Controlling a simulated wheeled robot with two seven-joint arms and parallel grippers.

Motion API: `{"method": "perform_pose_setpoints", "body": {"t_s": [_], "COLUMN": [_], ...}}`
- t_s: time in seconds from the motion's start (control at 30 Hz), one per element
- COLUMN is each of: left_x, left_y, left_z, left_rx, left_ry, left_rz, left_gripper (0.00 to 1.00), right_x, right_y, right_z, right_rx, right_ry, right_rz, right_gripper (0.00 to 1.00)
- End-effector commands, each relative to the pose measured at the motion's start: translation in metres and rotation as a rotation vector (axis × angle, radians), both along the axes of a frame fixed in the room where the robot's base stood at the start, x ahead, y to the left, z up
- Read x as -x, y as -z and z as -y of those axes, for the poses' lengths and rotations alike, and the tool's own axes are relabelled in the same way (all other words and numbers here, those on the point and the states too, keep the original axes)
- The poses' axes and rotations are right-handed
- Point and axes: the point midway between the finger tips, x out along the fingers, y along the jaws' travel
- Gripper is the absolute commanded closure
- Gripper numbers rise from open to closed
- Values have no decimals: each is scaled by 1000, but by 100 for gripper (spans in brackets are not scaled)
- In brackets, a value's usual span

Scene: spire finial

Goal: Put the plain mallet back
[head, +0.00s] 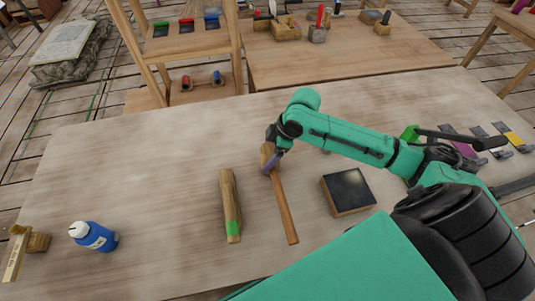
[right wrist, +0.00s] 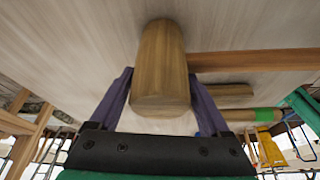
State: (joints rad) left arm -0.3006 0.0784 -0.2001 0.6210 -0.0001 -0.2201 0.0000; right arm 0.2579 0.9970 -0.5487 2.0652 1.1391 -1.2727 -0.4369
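The plain mallet (head: 283,205) has a bare wooden head and a long plain wooden handle. In the head view its handle points toward the bottom of the picture. My right gripper (head: 271,161) is at its head end. In the right wrist view the rounded mallet head (right wrist: 160,65) sits between the purple fingers of my right gripper (right wrist: 160,82), which appear closed on its sides; the handle (right wrist: 255,60) runs off to the right. Whether the mallet touches the table is unclear. My left gripper is not in view.
On the table (head: 150,160), a wooden piece with a green band (head: 229,195) lies left of the mallet. A dark-topped wooden block (head: 348,191) is right of it. A blue bottle (head: 98,238) and a wooden tool (head: 18,254) are far left. The left-middle tabletop is clear.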

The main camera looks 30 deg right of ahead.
Motion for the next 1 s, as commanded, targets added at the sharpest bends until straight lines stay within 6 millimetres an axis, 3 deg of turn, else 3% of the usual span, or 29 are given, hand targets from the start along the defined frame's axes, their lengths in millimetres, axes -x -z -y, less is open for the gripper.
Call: {"method": "perform_pose_setpoints", "body": {"t_s": [0.37, 0.57, 0.8, 1.0], "left_x": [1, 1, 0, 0], "left_y": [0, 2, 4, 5], "left_z": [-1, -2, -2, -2], "left_rx": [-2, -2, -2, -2], "left_ry": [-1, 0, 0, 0], "left_rz": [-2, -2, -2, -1], "left_gripper": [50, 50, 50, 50], "right_x": [0, 6, 16, 20], "right_y": [-5, -35, -88, -111], "right_z": [2, 14, 34, 42], "right_rx": [1, 3, 5, 0], "right_ry": [1, 0, 0, -1], "right_rz": [0, 2, 0, -2], "right_gripper": [0, 0, 0, 0]}}
